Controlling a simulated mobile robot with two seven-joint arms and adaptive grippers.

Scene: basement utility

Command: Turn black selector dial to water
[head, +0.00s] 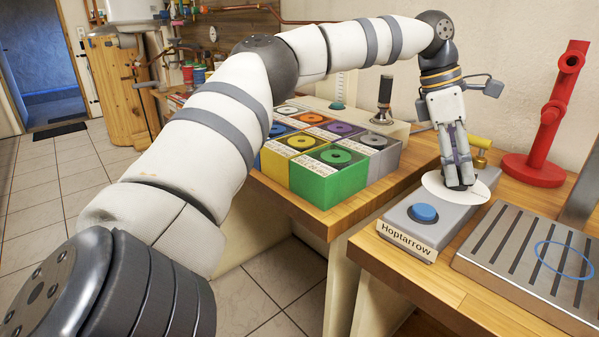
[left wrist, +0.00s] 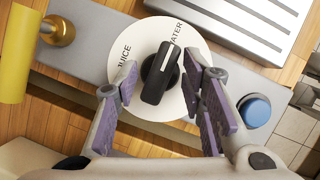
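The black selector dial (left wrist: 160,75) sits on a white disc (left wrist: 198,50) labelled JUICE and WATER. Its white line points up and slightly right in the left wrist view, toward the WATER label. My left gripper (head: 461,184) is over the disc, pointing down. In the left wrist view its two purple-padded fingers (left wrist: 162,82) are open, one on each side of the dial, with visible gaps. In the head view the fingers hide the dial; the white disc (head: 432,187) shows around them. My right gripper is out of view.
The disc is on a grey box (head: 400,230) marked Hoptarrow with a blue button (head: 423,213). A slotted metal tray (head: 515,285) is to the right, a red stand (head: 535,168) behind. Coloured boxes (head: 330,183) are left. A yellow-handled brass fitting (head: 480,150) is behind the gripper.

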